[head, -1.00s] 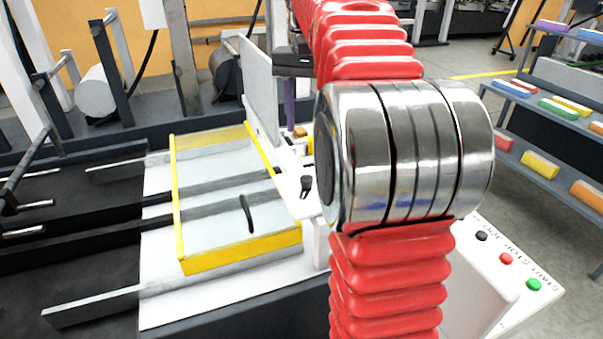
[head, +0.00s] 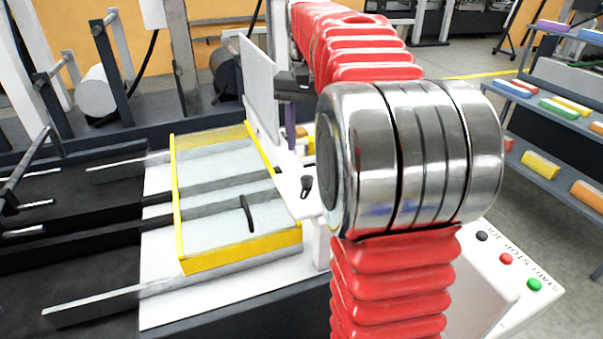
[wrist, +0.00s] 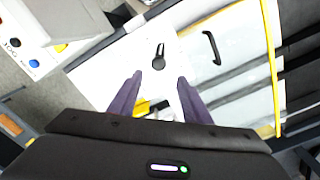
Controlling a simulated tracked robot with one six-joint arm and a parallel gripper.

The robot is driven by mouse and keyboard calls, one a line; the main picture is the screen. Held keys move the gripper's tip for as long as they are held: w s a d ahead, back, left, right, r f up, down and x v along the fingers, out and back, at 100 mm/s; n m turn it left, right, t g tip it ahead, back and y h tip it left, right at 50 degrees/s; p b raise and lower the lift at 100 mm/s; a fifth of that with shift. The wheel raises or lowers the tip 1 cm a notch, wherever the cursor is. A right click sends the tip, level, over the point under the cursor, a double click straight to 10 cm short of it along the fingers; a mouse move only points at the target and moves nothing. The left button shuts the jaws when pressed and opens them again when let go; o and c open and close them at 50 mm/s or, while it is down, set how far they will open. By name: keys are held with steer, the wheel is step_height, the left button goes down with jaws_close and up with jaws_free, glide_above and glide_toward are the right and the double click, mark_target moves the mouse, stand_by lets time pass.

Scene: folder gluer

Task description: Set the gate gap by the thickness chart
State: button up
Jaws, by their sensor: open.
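A small black knob with a pointer (head: 306,186) sits on a white plate beside the guard; it also shows in the wrist view (wrist: 160,56). My gripper (wrist: 160,78) is open, its two purple fingers apart and empty, with the knob just beyond and between the fingertips in the picture. In the head view, my gripper (head: 291,140) is partly hidden behind my arm, and its fingers point down near the white plate. An upright pale board (head: 260,90) stands behind the plate; no chart markings are readable on it.
A clear guard with yellow edges (head: 240,257) and a black handle (head: 247,213) lies left of the knob. A control panel (head: 515,285) with black, red and green buttons is at the right. Shelves (head: 560,120) with coloured blocks stand further right.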

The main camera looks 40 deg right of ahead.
mark_target(306, 177)
step_height(306, 177, down, 9)
steer(key=shift+r, duration=0.1)
stand_by(0.3)
steer(key=shift+c, duration=0.4)
steer(key=c, duration=1)
steer(key=shift+o, duration=0.2)
steer(key=shift+a+m, duration=0.1)
steer(key=shift+m, duration=0.3)
steer(key=shift+w+m, duration=0.1)
steer(key=shift+m, duration=0.4)
steer(key=o, duration=1)
steer(key=shift+o, duration=0.2)
